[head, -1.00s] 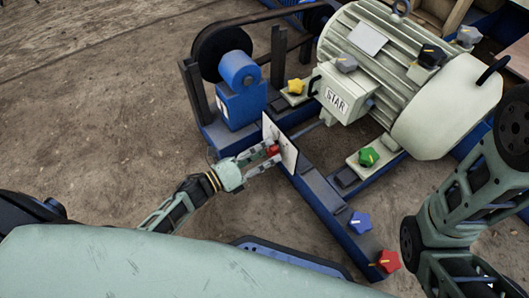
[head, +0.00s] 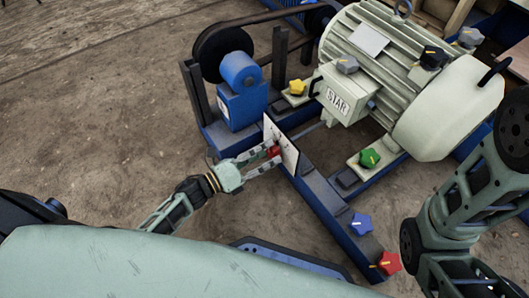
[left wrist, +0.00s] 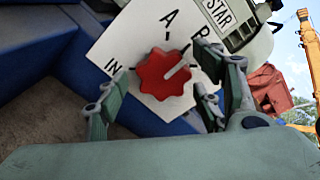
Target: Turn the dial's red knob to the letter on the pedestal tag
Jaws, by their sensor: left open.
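The red lobed knob (left wrist: 164,74) sits on a white dial plate (left wrist: 125,42) and also shows in the head view (head: 275,151). Its white pointer line aims to the upper right, between the letter A at the top and a partly hidden marking at the right. Another marking, like IN, is at the lower left. My left gripper (left wrist: 163,92) is open, with one finger on each side of the knob; I cannot tell whether they touch it. In the head view, a blue pedestal (head: 240,110) carries a small white tag I cannot read. My right gripper is out of view.
A large pale motor (head: 385,75) with a STAR box (head: 341,97) stands behind the plate. Blue frame rails (head: 330,205) run below it. Yellow, green, blue, red and grey star knobs sit around the machine. Bare ground lies at the left.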

